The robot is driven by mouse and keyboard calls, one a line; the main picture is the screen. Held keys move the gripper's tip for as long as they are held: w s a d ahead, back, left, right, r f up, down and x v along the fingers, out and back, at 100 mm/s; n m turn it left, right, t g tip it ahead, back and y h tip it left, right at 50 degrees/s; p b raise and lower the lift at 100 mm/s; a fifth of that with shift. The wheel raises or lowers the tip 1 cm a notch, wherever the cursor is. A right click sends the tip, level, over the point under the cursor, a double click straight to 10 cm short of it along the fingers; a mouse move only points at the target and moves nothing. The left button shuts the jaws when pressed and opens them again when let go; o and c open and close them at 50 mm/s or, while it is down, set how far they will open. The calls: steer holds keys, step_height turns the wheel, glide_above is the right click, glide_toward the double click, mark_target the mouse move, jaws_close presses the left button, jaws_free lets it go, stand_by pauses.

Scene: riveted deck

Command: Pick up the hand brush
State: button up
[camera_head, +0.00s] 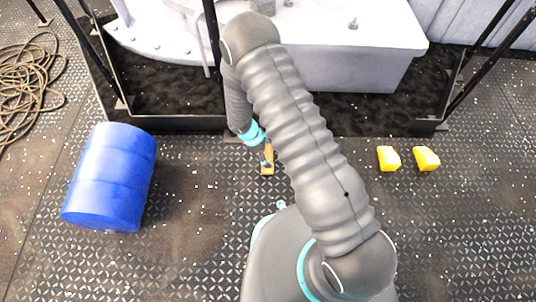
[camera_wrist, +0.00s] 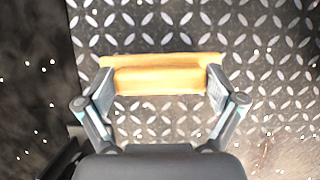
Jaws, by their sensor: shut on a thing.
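The hand brush (camera_wrist: 160,76) has an orange-tan wooden body and lies crosswise between the two fingers of my gripper (camera_wrist: 160,88) in the wrist view. The fingers touch it near its left and right ends, and my gripper is shut on it. In the head view the brush (camera_head: 267,162) shows as a small tan piece below my gripper (camera_head: 266,158), just right of my wrist. My arm hides part of the area to its right. The brush is at or close to the deck; I cannot tell whether it touches.
A blue barrel (camera_head: 110,178) lies on its side at the left. Two yellow blocks (camera_head: 389,158) (camera_head: 426,158) lie at the right. A coil of rope (camera_head: 30,85) is at the far left. A dark-framed bay with white machinery (camera_head: 350,50) stands behind. Open deck lies between barrel and arm.

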step_height(320, 180, up, 3)
steer(key=shift+p, duration=0.3)
steer(key=s+d+r, duration=0.6)
steer(key=d+r, duration=0.1)
steer(key=d, duration=0.2)
steer(key=shift+s+d, duration=0.25)
steer(key=shift+d, duration=0.1)
steer(key=shift+r, duration=0.1)
